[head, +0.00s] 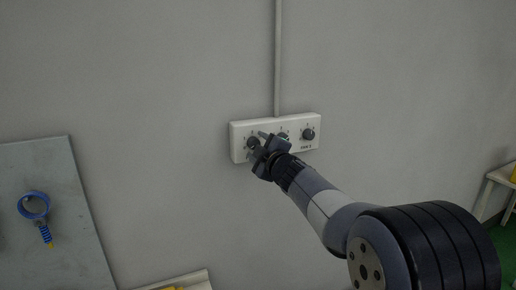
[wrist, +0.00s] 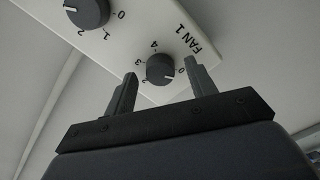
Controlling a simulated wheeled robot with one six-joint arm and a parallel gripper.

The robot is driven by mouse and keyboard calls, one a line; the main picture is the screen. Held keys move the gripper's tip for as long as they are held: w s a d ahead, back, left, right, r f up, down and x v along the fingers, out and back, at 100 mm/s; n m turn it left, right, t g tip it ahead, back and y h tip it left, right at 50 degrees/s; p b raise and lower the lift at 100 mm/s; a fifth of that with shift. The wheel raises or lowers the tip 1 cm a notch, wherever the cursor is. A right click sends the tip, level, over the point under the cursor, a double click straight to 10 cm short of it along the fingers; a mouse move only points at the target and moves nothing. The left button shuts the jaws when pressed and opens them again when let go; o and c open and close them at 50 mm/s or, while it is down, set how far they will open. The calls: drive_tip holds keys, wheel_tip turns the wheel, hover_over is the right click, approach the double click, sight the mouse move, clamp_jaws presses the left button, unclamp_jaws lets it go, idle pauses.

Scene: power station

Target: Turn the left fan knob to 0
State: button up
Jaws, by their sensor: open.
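A white fan panel (head: 240,155) with round dark knobs is mounted on the wall. The left knob (head: 253,143) is at its left end, and my gripper (head: 263,146) is in front of it, partly covering the panel. In the wrist view, a dark knob (wrist: 160,69) lies between the two fingertips of my gripper (wrist: 160,90), which are open on either side with gaps. It appears to be the left knob. Digits including 0, 3 and 4 surround it, and "FAN 1" is printed beside it. I cannot tell for certain which digit its pointer faces.
A second knob (wrist: 88,10) shows at the top left of the wrist view. In the head view, the right knob (head: 308,134) is clear of my arm. A conduit (head: 277,60) runs up from the panel. A grey board (head: 70,200) with a blue ring tool (head: 35,208) stands left.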

drive_tip(key=b+v, duration=0.1)
drive_tip(key=v, duration=0.9)
drive_tip(key=shift+s, duration=0.2)
drive_tip(key=shift+w, duration=0.1)
drive_tip(key=p+x, duration=0.1)
drive_tip(key=x, duration=0.9)
drive_tip(key=shift+w, duration=0.35)
drive_tip(key=shift+s, duration=0.15)
drive_tip(key=m+p, duration=0.4)
drive_tip(key=m, duration=0.4)
drive_tip(key=shift+a+r, duration=0.1)
drive_tip(key=shift+a, duration=0.05)
drive_tip(key=m+p, duration=0.2)
drive_tip(key=m, duration=0.2)
drive_tip(key=b+v, duration=0.2)
drive_tip(key=v, duration=0.6)
drive_tip(key=shift+s, duration=0.15)
idle(0.6)
